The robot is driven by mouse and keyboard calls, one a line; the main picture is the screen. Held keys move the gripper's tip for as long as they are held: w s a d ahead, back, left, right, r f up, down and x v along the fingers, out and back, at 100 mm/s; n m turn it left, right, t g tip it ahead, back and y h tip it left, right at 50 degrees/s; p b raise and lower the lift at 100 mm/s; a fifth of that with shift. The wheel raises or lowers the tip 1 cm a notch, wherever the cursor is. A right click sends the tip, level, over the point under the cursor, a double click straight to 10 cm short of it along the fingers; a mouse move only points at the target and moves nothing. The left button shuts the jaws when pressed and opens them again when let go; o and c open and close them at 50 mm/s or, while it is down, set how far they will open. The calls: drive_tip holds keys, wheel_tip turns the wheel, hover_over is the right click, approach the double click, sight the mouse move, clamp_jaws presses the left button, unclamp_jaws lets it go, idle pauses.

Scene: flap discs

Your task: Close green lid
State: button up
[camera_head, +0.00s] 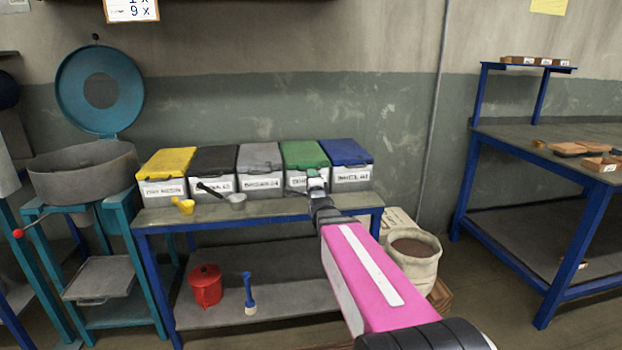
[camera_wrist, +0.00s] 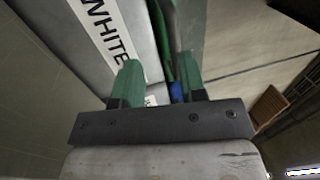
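The green lid (camera_head: 303,153) lies flat over the fourth bin from the left in the head view, and looks closed. The bin's white front is partly hidden behind my gripper (camera_head: 315,180), which is just in front of it, close to the lid's front edge. In the wrist view, the two green fingertips of my gripper (camera_wrist: 160,82) are spread apart, with nothing visibly clamped between them. A white label reading "WHITE" is just beyond the left finger. Narrow green and blue parts show in the gap; I cannot tell whether the fingers touch the bin.
Yellow (camera_head: 167,163), black (camera_head: 214,159), grey (camera_head: 260,156) and blue (camera_head: 345,152) lids cover the neighbouring bins on the blue-framed table (camera_head: 270,209). A yellow scoop (camera_head: 184,206) and a grey scoop (camera_head: 236,200) lie in front. A sack (camera_head: 414,264) stands right of the table.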

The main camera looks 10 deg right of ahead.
drive_tip(key=v, duration=0.9)
drive_tip(key=shift+s, duration=0.4)
wheel_tip(320, 180, down, 10)
drive_tip(key=n+g, duration=0.5)
drive_tip(key=g, duration=0.1)
drive_tip(key=s+f+n+g, duration=1.3)
drive_tip(key=s+f+g, duration=0.1)
drive_tip(key=s+f, duration=0.1)
drive_tip(key=shift+s+a, duration=0.2)
drive_tip(key=shift+s, duration=0.45)
